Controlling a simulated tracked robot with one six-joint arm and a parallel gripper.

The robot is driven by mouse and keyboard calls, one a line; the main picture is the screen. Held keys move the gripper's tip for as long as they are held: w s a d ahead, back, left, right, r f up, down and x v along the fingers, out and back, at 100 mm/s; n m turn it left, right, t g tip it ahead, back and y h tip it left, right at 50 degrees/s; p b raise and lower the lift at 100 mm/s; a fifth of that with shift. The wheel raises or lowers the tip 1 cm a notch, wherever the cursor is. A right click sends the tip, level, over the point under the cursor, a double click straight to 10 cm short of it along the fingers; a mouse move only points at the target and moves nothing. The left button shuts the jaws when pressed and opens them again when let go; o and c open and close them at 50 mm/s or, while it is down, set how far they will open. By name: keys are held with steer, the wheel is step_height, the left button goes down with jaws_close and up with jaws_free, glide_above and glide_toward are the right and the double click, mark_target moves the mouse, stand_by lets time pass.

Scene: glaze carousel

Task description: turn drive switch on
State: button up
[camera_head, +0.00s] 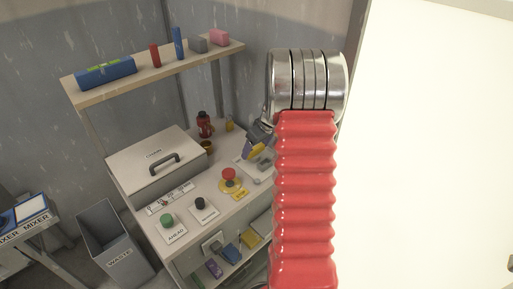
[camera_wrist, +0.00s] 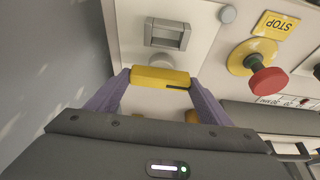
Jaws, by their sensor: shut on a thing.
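My gripper (camera_wrist: 160,84) has two purple fingers shut on a yellow bar (camera_wrist: 160,76) with a dark slit near its right end. A pale plate (camera_wrist: 208,14) lies beyond the bar and carries a grey square-framed fitting (camera_wrist: 168,33) and a round grey piece under it, partly hidden by the bar. No lettering shows to tell which part is the drive switch. In the head view my gripper (camera_head: 256,146) is over the bench's far right part, beside this plate (camera_head: 245,167); the arm partly blocks that side.
A red stop button (camera_wrist: 268,80) on a yellow base stands right of the plate, by a STOP label (camera_wrist: 275,24). The bench also has a green AHEAD button (camera_head: 167,220), a black knob (camera_head: 200,203) and a lidded box (camera_head: 152,162). A shelf (camera_head: 130,83) hangs above.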

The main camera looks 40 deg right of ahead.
steer(key=shift+m, duration=0.7)
steer(key=shift+a+m+h, duration=0.15)
steer(key=shift+m+h, duration=0.65)
steer(key=shift+m, duration=0.7)
steer(key=shift+w+a+m+g+h, duration=0.1)
steer(key=shift+m+g+h, duration=0.25)
steer(key=shift+m, duration=0.7)
steer(key=shift+w+a+m+g+h, duration=0.1)
steer(key=shift+m+g+h, duration=0.2)
steer(key=shift+m, duration=0.75)
steer(key=shift+w+m+g+h, duration=0.1)
steer(key=shift+m+g+h, duration=0.25)
steer(key=shift+m, duration=0.8)
steer(key=shift+m+g+h, duration=0.2)
steer(key=shift+m+g, duration=0.1)
steer(key=shift+m, duration=0.85)
steer(key=shift+w+a+m+g, duration=0.1)
steer(key=shift+m+g, duration=0.3)
steer(key=shift+m, duration=0.75)
steer(key=shift+w+m+g, duration=0.1)
steer(key=shift+m+g, duration=0.3)
steer(key=shift+m, duration=0.75)
steer(key=shift+s, duration=0.1)
steer(key=o, duration=1.1)
steer(key=shift+c, duration=0.2)
steer(key=shift+h, duration=0.3)
